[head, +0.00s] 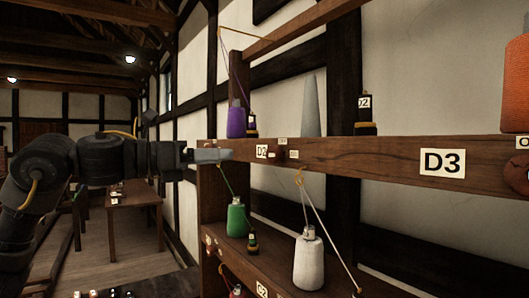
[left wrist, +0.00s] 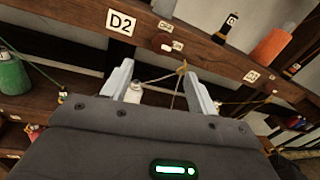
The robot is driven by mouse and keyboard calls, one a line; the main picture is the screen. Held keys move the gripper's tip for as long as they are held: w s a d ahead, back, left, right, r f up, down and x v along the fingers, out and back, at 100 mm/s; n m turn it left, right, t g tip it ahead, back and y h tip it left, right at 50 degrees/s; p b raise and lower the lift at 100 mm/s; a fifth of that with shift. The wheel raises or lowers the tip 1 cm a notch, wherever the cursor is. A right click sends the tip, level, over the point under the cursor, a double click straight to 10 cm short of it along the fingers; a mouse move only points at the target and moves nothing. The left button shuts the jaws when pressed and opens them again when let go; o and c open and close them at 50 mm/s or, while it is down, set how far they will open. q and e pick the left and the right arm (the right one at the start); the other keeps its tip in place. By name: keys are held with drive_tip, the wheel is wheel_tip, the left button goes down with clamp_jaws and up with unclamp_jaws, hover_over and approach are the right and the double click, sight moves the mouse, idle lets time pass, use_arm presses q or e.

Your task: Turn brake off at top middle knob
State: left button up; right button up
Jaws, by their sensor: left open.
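A brown knob (left wrist: 163,43) sits on the upper wooden rail (left wrist: 60,14) in the left wrist view, right of a D2 label (left wrist: 121,22). Small labels sit above and beside it; their text is too small to read surely. In the head view the knob (head: 283,153) is small on the rail (head: 370,158), between D2 and D3. My left gripper (head: 215,155) is open and empty at the rail's left end in the head view, left of the knob. In the left wrist view its fingers (left wrist: 158,70) point toward the rail, apart from the knob. My right gripper is not in view.
A purple spool (head: 236,118), a grey cone (head: 310,108) and an orange spool (head: 516,85) stand on the upper shelf. Green (head: 237,216) and white (head: 308,258) spools stand below, with threads running upward. Another knob (head: 518,177) shows at the right edge. A table (head: 135,195) stands behind.

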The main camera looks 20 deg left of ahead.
sight(270, 154)
use_arm(q)
drive_tip(key=p+x, duration=0.2)
drive_tip(key=x, duration=0.2)
drive_tip(key=p+x, duration=0.2)
drive_tip(key=x, duration=0.3)
drive_tip(key=shift+w+d+r, duration=0.1)
drive_tip(key=shift+d+r, duration=0.1)
drive_tip(key=shift+d, duration=0.15)
drive_tip(key=shift+x, duration=0.75)
drive_tip(key=shift+f, duration=0.15)
drive_tip(key=c, duration=1)
